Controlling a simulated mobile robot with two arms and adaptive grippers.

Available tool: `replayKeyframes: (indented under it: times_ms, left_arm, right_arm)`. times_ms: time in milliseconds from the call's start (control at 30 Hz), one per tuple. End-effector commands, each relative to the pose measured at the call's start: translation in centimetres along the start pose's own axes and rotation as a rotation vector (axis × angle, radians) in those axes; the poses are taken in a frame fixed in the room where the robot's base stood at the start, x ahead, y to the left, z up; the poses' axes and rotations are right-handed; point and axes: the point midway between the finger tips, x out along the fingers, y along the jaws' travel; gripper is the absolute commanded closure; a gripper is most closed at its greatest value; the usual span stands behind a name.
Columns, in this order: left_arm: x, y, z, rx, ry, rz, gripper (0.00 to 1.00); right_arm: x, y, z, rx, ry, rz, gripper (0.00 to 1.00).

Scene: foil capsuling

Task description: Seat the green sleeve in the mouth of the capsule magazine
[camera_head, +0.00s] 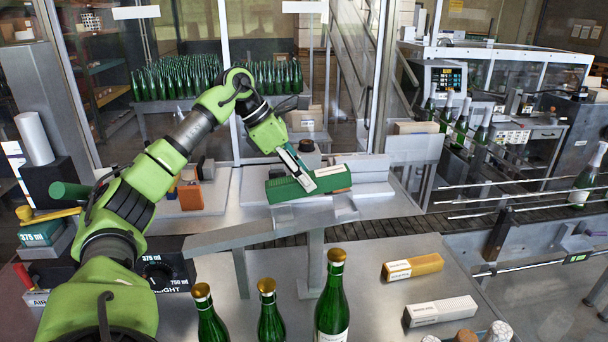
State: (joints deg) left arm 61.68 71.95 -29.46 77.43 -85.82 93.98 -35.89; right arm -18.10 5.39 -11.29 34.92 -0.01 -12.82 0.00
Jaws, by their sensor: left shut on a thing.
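The green sleeve (333,180) is a long green block with a pale label on its top. It lies level across the picture at the back of the work surface, over grey metal brackets (345,209). My left gripper (304,181) reaches down onto it from above and is shut on it near its middle, hiding part of its top. A pale grey stepped metal channel (365,166) is right behind and beside the sleeve and looks like the capsule magazine. I cannot tell whether the sleeve touches it. My right gripper is not in view.
Three gold-topped green bottles (331,300) stand at the front. A yellow sleeve (413,266) and a white sleeve (440,311) lie on the table at right. A grey metal rail (235,236) on a post crosses before the magazine. Bottles stand by the conveyor rails (520,208).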

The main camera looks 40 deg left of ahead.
Motion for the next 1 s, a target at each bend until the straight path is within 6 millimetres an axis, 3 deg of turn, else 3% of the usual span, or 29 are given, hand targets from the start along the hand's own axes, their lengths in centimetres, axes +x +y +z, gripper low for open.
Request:
replayKeyframes:
  times_ms: [333,700,1000]
  left_arm:
    - [2.2,0.0,-1.0,0.000,0.002,-0.001,0.96]
    - [5.1,0.0,-2.2,0.000,0.001,-0.001,0.96]
    - [5.3,0.0,-2.2,0.001,0.000,0.000,0.96]
  right_arm:
    - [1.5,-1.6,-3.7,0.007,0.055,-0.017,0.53]
    - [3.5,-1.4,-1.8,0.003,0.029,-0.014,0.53]
    - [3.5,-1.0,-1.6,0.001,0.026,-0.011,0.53]
